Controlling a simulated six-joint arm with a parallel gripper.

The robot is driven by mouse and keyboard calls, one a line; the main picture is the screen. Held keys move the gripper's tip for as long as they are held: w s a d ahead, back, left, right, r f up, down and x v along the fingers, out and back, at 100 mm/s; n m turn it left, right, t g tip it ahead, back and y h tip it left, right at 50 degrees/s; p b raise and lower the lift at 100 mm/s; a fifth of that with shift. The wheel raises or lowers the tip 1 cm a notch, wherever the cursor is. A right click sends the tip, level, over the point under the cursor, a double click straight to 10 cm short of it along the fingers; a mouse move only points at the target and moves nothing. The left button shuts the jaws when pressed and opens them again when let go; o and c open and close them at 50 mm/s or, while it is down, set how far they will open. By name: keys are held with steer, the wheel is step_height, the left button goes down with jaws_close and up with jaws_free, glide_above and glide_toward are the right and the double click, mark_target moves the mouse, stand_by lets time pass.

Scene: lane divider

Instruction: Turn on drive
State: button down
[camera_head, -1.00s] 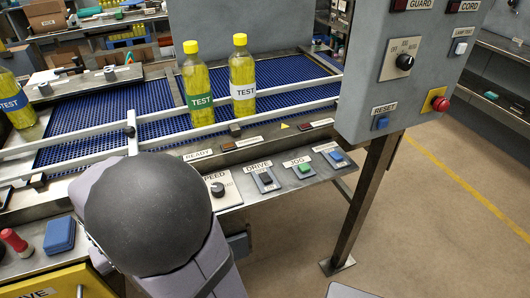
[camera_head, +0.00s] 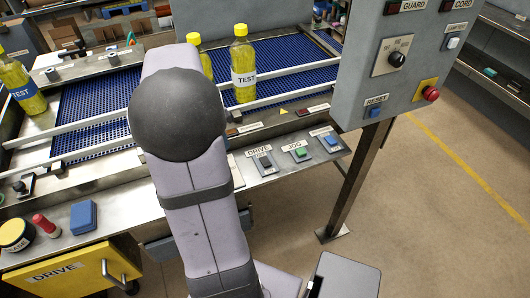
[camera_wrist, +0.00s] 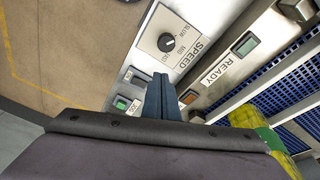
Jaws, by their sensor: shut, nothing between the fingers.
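The DRIVE switch (camera_head: 265,161) is a small dark rocker on a grey plate under its DRIVE label, on the machine's sloped front ledge. In the wrist view a dark switch (camera_wrist: 129,74) next to the SPEED dial looks like the same one. My gripper (camera_wrist: 161,83) is shut and empty, its two blue-grey fingers together over the ledge between the SPEED dial and the green button. I cannot tell whether its tips touch anything. In the head view my arm hides the gripper and the SPEED dial.
The green JOG button (camera_head: 300,154) and a blue button (camera_head: 331,140) sit right of the switch. The SPEED dial (camera_wrist: 167,43) shows in the wrist view. Yellow bottles (camera_head: 243,70) stand on the blue conveyor behind. A grey control box (camera_head: 400,60) rises at right. A yellow panel (camera_head: 85,268) also reads DRIVE.

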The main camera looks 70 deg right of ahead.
steer(key=s+d+r+m+g, duration=0.1)
steer(key=s+d+r+m, duration=0.2)
steer(key=s+d+m, duration=0.2)
steer(key=shift+s+r+p, duration=0.35)
steer(key=shift+s+r, duration=0.05)
steer(key=shift+s, duration=0.75)
steer(key=shift+d, duration=0.1)
steer(key=p, duration=0.4)
glide_above(268, 164)
steer(key=f, duration=1.2)
steer(key=shift+w+a, duration=0.3)
steer(key=shift+w, duration=0.1)
steer(key=shift+f, duration=0.8)
